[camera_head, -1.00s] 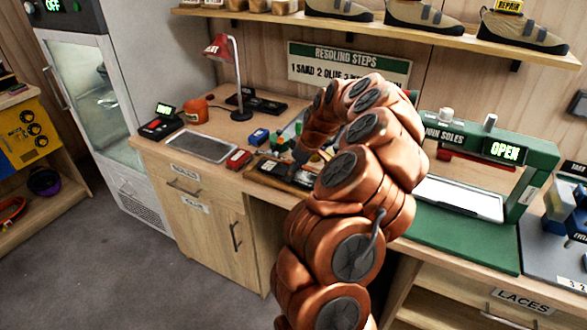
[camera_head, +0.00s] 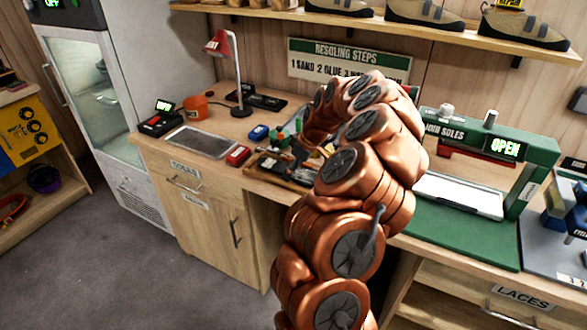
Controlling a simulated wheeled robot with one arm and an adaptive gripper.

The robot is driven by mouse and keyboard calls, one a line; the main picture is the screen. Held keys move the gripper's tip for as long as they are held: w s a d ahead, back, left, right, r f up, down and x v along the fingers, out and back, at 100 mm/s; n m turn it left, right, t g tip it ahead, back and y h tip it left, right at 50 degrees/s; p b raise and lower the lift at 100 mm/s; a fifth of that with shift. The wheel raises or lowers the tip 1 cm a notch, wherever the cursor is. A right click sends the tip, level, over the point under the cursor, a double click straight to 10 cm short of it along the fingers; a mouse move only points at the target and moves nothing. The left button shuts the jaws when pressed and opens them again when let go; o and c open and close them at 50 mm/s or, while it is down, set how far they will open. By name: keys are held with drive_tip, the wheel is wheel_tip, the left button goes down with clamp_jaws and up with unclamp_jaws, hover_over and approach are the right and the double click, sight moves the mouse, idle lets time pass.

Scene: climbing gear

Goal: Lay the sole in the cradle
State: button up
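My copper-coloured arm rises through the middle of the view and bends over toward the bench. Its far end (camera_head: 311,136) points down near the wooden tool tray (camera_head: 266,178). I cannot make out a sole for certain. A green press marked JOIN SOLES (camera_head: 541,160) stands right of the arm, its display reading OPEN. A pale flat plate (camera_head: 460,196) lies under its bridge. I cannot tell whether this plate is the cradle.
Left on the bench are a grey flat pad (camera_head: 200,142), a red box (camera_head: 238,155), a blue box (camera_head: 259,132), an orange mug (camera_head: 196,108) and a red lamp (camera_head: 217,43). A shelf (camera_head: 420,32) with shoes runs above. The green mat (camera_head: 450,235) before the press is clear.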

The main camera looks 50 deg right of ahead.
drive_tip(key=shift+r, duration=0.1)
drive_tip(key=b+v, duration=0.2)
drive_tip(key=v, duration=1)
drive_tip(key=shift+b, duration=0.35)
drive_tip(key=s+a+r+n+g+y, duration=0.1)
drive_tip(key=a+r, duration=0.1)
drive_tip(key=a, duration=1.2)
drive_tip(key=s+a+r+g, duration=0.1)
drive_tip(key=a+r, duration=0.2)
drive_tip(key=a, duration=1)
drive_tip(key=s+a+f+m+g, duration=0.1)
drive_tip(key=s+a+f, duration=0.2)
drive_tip(key=s, duration=0.5)
drive_tip(key=s+a+f+m+g+h, duration=0.1)
drive_tip(key=s+a+f+m, duration=0.1)
drive_tip(key=s+a, duration=0.3)
drive_tip(key=s+a+f+m+g+h, duration=0.1)
drive_tip(key=s+a+f+g, duration=0.1)
drive_tip(key=s, duration=0.9)
drive_tip(key=shift+a+f, duration=0.9)
drive_tip(key=shift+f, duration=0.05)
drive_tip(key=shift+d+m, duration=0.1)
drive_tip(key=shift+m, duration=0.2)
